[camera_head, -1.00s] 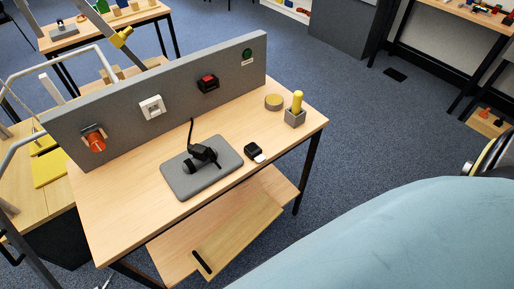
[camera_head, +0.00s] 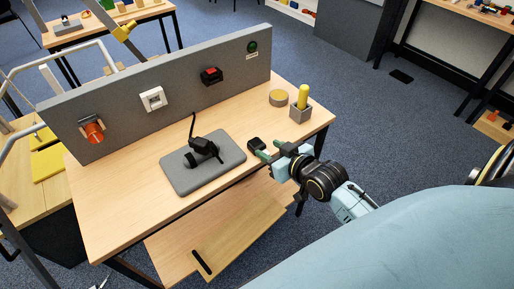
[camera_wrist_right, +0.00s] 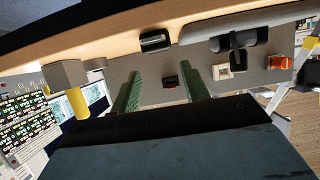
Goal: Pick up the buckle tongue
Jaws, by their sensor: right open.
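The buckle tongue (camera_head: 256,143), a small black piece, lies on the wooden table right of a grey pad in the head view. Its pale end, visible earlier, is now hidden by my gripper. The tongue (camera_wrist_right: 155,40) also shows in the right wrist view, beyond the gap between my fingers. My right gripper (camera_head: 271,152) is open, with green fingers close beside the tongue; contact cannot be told. Its fingers also show in the wrist view (camera_wrist_right: 162,74), with nothing held between them. My left gripper is not in view.
The grey pad (camera_head: 181,178) carries a black device with a raised strap (camera_head: 201,148). A grey block (camera_head: 300,114) with a yellow peg (camera_head: 303,95) and a round tan disc (camera_head: 279,98) stand behind my gripper. A grey panel (camera_head: 120,122) with switches lines the table's back. The front-left tabletop is clear.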

